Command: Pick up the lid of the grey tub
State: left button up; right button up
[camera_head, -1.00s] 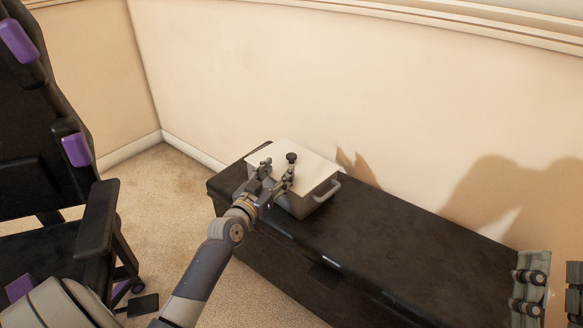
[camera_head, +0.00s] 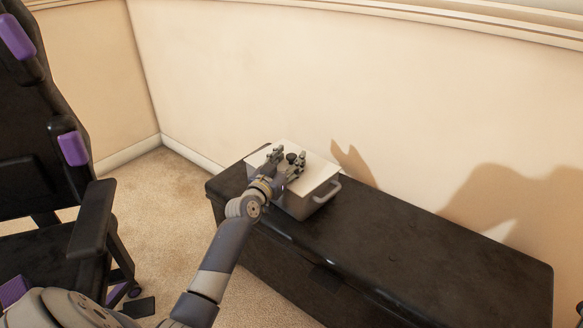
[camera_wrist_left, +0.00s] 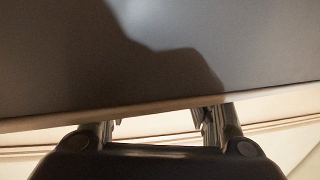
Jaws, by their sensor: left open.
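The grey tub (camera_head: 307,205) stands on the far left part of a black chest, with a handle on its right side. Its pale flat lid (camera_head: 318,167) lies on top and has a small black knob (camera_head: 291,157). My left gripper (camera_head: 287,155) is open over the lid, with a finger on either side of the knob; I cannot tell whether they touch it. In the left wrist view the two fingers (camera_wrist_left: 160,125) are apart below a large shadowed grey surface that I cannot identify for sure. My right gripper is not clearly in view.
The black chest (camera_head: 430,258) has a clear top to the right of the tub. A cream wall (camera_head: 400,100) rises close behind it. A black and purple chair (camera_head: 75,215) stands at the left on the carpet (camera_head: 165,210).

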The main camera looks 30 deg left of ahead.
pick_arm(q)
grip_shut()
dwell(0.5)
